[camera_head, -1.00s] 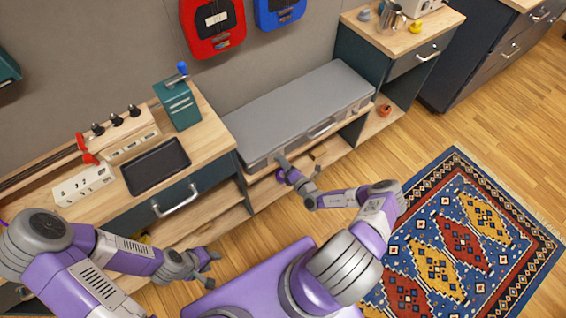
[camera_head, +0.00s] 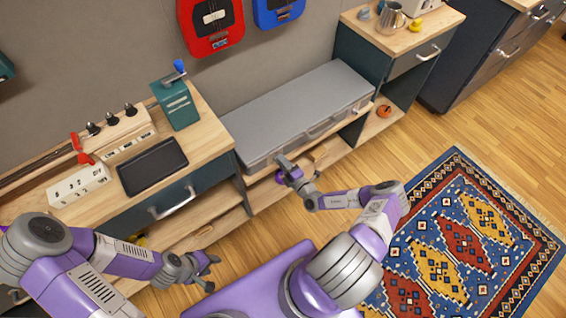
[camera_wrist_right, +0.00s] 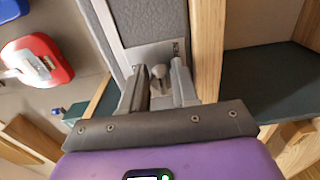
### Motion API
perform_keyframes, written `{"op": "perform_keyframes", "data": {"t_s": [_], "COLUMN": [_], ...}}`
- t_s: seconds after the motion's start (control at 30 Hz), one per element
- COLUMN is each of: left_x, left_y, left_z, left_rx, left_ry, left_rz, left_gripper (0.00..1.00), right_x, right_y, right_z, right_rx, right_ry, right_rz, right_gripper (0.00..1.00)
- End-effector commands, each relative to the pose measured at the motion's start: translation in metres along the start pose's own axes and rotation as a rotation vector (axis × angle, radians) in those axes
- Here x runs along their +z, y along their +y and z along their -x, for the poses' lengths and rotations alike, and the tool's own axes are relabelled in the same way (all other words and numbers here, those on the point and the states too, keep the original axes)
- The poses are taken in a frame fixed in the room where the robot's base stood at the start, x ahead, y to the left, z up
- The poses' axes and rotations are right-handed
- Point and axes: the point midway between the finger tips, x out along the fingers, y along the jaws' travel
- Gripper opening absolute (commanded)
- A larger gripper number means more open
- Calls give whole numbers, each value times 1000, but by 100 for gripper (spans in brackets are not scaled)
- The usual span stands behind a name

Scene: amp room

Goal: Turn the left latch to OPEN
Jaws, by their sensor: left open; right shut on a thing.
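A long grey case (camera_head: 290,115) lies on the low middle shelf, with a handle (camera_head: 322,128) on its front face. My right gripper (camera_head: 284,164) is at the left end of that face and hides the left latch in the head view. In the right wrist view the left latch (camera_wrist_right: 158,76) is a small grey knob on a light plate, between the two fingers of my right gripper (camera_wrist_right: 159,88), which is shut on it. My left gripper (camera_head: 212,272) is open and empty, low in front of the left desk.
A wooden desk (camera_head: 205,148) with a black tray (camera_head: 152,165), a teal box (camera_head: 176,103) and a switch panel stands left. A drawer cabinet (camera_head: 412,65) stands right of the case. A patterned rug (camera_head: 462,245) covers the floor at right.

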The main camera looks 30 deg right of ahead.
Motion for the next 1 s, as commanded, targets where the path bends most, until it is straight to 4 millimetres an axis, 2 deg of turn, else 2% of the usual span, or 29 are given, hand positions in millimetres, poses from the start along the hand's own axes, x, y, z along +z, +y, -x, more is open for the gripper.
{"op": "perform_keyframes", "data": {"t_s": [0.23, 0.27, 0.4, 0.43, 0.77, 1.0], "left_x": [0, 0, 0, 0, 0, 0], "left_y": [0, 0, 0, 0, 0, 4], "left_z": [0, 0, 0, 0, 1, 11], "left_rx": [0, 0, 0, 0, 0, 0], "left_ry": [0, 0, 0, 0, 0, 0], "left_rz": [0, 0, 0, 0, 0, 0], "left_gripper": [43, 43, 43, 43, 43, 43], "right_x": [0, 0, 0, 0, 0, 1], "right_y": [0, 0, 0, 0, 0, 1], "right_z": [0, 0, 0, 0, 4, 40], "right_rx": [-1, -1, -1, -1, -1, -2], "right_ry": [0, 0, 0, 0, -1, -2], "right_rz": [-1, -1, 0, 0, 1, 0], "right_gripper": [0, 31, 52, 55, 55, 55]}}
